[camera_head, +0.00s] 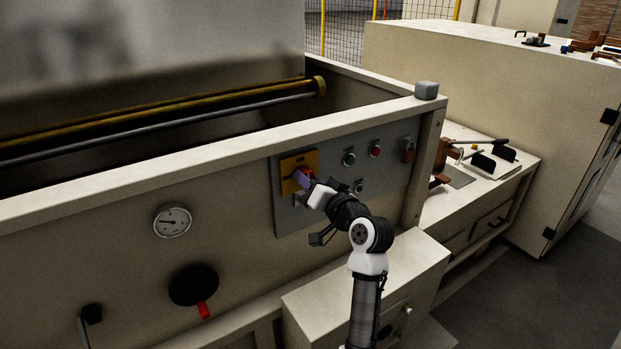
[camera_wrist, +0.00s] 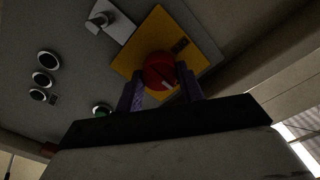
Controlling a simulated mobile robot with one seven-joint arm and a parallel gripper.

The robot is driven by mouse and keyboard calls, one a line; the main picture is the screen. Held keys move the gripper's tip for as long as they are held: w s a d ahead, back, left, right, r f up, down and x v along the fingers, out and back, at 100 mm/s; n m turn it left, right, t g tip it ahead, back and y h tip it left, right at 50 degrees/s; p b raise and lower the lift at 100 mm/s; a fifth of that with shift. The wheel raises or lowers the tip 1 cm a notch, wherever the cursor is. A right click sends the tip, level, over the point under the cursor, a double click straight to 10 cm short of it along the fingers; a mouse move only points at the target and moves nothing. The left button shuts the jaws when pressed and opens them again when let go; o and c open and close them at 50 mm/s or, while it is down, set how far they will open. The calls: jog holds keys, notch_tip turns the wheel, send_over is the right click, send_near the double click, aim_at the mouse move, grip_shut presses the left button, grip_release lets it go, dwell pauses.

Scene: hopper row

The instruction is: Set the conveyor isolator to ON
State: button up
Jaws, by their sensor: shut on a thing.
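The conveyor isolator is a red rotary knob (camera_wrist: 160,70) on a yellow plate (camera_wrist: 190,28), seen close in the wrist view. In the head view the yellow plate (camera_head: 289,164) is at the left of a grey control panel (camera_head: 340,150) on the machine's front. My gripper (camera_wrist: 164,90) is at the knob, with one purple finger on each side, and is shut on it. In the head view my gripper (camera_head: 303,178) covers much of the knob. A pale mark shows on the knob, but I cannot tell which position it is set to.
A green button (camera_head: 349,159), a red button (camera_head: 376,151) and a small red-brown device (camera_head: 408,150) are on the panel. A gauge (camera_head: 173,221) and a black wheel with a red handle (camera_head: 194,287) are to the left. A cabinet (camera_head: 365,275) stands below.

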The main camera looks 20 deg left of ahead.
dwell(0.3)
jog(key=o, duration=1)
jog(key=b+v, duration=0.4)
jog(key=v, duration=1)
jog(key=shift+a, duration=0.1)
